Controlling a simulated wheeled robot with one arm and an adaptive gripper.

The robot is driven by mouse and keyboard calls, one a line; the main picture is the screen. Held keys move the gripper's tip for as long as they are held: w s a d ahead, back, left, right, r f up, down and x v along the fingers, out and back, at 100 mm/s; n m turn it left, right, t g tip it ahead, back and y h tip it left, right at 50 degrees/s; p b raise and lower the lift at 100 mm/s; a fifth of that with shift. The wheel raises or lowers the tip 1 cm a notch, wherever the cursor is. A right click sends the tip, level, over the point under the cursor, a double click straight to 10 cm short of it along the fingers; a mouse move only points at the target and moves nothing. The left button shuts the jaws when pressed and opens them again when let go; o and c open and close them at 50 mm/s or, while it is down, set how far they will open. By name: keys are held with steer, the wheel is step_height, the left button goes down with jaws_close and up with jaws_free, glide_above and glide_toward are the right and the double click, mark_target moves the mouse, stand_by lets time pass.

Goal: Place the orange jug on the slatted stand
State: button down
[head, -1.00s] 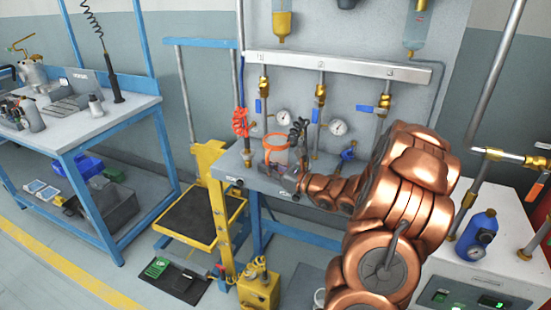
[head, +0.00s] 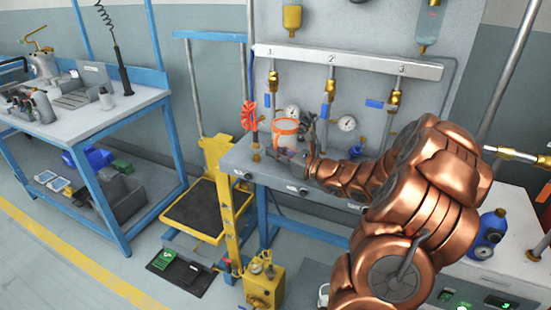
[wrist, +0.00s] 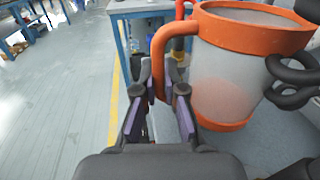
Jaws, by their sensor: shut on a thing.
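The orange jug (head: 285,133) has a clear body with an orange rim, base and handle. It appears over the grey workbench in the head view and fills the upper right of the wrist view (wrist: 235,75), roughly upright. My gripper (wrist: 165,92) is shut on the jug's handle, which comes down between its fingers. In the head view my copper arm reaches in from the right and my gripper (head: 303,150) is partly hidden beside the jug. I cannot make out a slatted stand in either view.
The grey workbench (head: 262,172) stands under a wall panel with valves and gauges. A red coiled hose (head: 250,115) hangs just left of the jug. Black loops (wrist: 295,80) sit close to the jug's right. A yellow lift (head: 228,205) stands left.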

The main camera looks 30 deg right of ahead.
steer(key=s+a+b, duration=0.4)
steer(key=s+a, duration=0.1)
steer(key=s, duration=0.4)
steer(key=shift+s+a+r, duration=0.15)
steer(key=shift+s+a, duration=0.1)
